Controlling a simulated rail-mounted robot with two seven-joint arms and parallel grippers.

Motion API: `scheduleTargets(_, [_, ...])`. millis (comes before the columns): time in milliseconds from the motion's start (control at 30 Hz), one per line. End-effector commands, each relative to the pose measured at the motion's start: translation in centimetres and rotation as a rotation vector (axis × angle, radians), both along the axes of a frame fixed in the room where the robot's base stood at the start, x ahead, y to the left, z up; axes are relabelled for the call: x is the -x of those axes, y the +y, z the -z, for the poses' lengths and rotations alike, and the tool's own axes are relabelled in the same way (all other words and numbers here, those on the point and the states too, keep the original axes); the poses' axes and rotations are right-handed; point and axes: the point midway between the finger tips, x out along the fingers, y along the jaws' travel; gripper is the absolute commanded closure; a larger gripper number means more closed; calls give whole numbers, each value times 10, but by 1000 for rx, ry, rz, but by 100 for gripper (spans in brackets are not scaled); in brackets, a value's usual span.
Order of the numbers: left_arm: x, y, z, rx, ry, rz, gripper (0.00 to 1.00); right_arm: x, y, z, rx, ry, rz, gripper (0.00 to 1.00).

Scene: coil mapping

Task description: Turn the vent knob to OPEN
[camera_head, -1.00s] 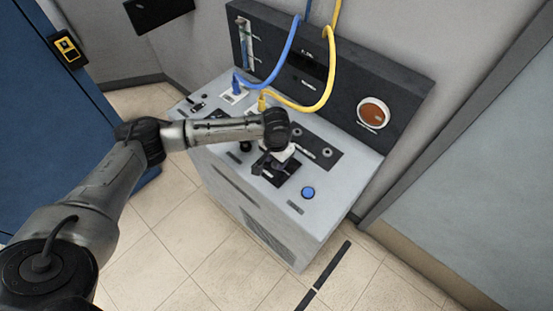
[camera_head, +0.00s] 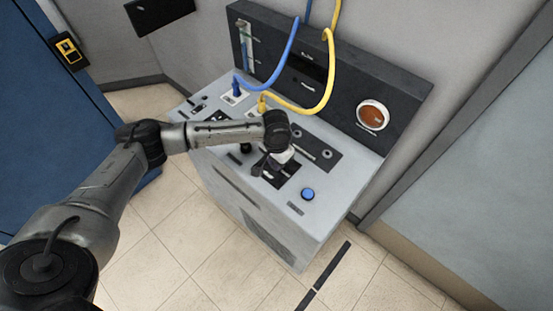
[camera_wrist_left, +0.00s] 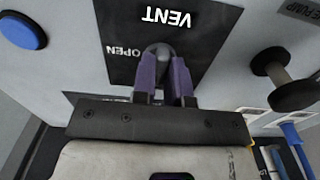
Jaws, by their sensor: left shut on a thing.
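The vent knob (camera_wrist_left: 160,50) is a small grey rounded knob on a black plate (camera_wrist_left: 205,30) marked VENT, with OPEN printed beside it; both words read upside down in the left wrist view. My left gripper (camera_wrist_left: 163,72) is shut on the knob, with its purple fingers on either side of it. The fingers hide part of the knob, so I cannot tell which way it points. In the head view my left gripper (camera_head: 270,168) is over the black plate (camera_head: 284,177) on the console top. My right gripper is not in view.
A blue button (camera_head: 307,194) and a black knob (camera_head: 245,148) flank the plate on the grey console (camera_head: 320,220). A blue hose (camera_head: 285,55) and a yellow hose (camera_head: 331,75) hang behind my wrist. A round gauge (camera_head: 373,115) is on the back panel.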

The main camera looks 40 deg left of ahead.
Motion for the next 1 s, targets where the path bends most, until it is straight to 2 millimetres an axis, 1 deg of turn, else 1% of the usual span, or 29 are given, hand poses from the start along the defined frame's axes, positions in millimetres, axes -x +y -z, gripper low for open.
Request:
scheduleTargets(33, [0,0,-5,0,2,13,100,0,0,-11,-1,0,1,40])
scheduleTargets(167, [1,0,-8,0,4,72,100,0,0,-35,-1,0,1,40])
scheduleTargets(300, [1,0,-9,0,5,167,100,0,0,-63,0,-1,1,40])
scheduleTargets(500, [1,0,-8,1,3,333,100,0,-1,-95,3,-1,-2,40])
scheduleTargets(700, [0,0,-5,0,3,524,100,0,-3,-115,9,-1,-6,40])
scheduleTargets(1000, [0,-1,-3,1,2,810,100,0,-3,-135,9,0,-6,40])
